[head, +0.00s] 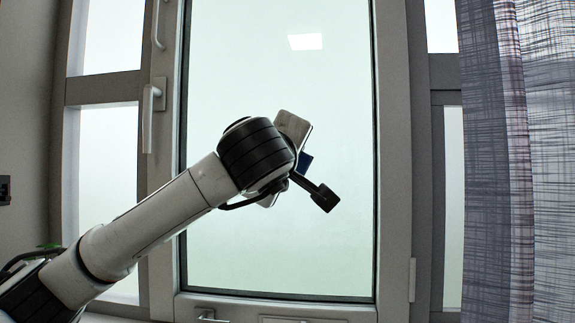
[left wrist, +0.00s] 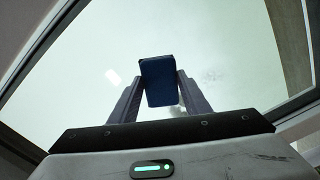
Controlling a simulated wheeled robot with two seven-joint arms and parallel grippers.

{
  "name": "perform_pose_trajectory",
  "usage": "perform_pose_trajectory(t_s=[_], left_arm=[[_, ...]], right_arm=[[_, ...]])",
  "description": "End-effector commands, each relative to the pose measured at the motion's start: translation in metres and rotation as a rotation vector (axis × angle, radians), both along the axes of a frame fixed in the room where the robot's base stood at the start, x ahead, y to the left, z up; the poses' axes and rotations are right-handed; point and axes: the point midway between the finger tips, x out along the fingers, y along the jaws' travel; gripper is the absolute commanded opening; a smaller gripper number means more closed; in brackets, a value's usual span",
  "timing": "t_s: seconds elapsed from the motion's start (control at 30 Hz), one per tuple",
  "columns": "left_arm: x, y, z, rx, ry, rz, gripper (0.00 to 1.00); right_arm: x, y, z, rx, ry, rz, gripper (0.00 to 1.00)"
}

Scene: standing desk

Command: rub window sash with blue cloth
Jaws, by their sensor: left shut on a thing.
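The window sash (head: 393,160) is a grey frame around a large pale glass pane (head: 230,70), and it looks closed. My left arm reaches up from the lower left, and its gripper stands in front of the pane. In the left wrist view my left gripper (left wrist: 158,95) is shut on the blue cloth (left wrist: 160,70), a dark blue block-like piece. A small blue part of the cloth (head: 305,162) shows in the head view; the rest is hidden behind the wrist. I cannot tell whether the cloth touches the glass. My right gripper is not in view.
A white handle (head: 149,118) sticks out from the left side of the frame. A grey checked curtain (head: 520,180) hangs at the right. A small latch (head: 208,316) is at the bottom. The space before the right half of the pane is free.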

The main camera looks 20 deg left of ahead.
Motion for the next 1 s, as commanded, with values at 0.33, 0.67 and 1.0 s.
perform_pose_trajectory(t_s=[0.33,0.67,1.0], left_arm=[[-0.005,0.021,-0.001,-0.001,-0.002,0.005,0.25],[-0.01,0.036,0.0,-0.001,0.0,0.002,0.25],[-0.014,0.062,0.0,-0.001,0.0,0.004,0.25]], right_arm=[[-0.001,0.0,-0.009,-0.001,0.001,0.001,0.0],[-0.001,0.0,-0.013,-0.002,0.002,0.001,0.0],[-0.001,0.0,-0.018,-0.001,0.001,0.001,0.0]])
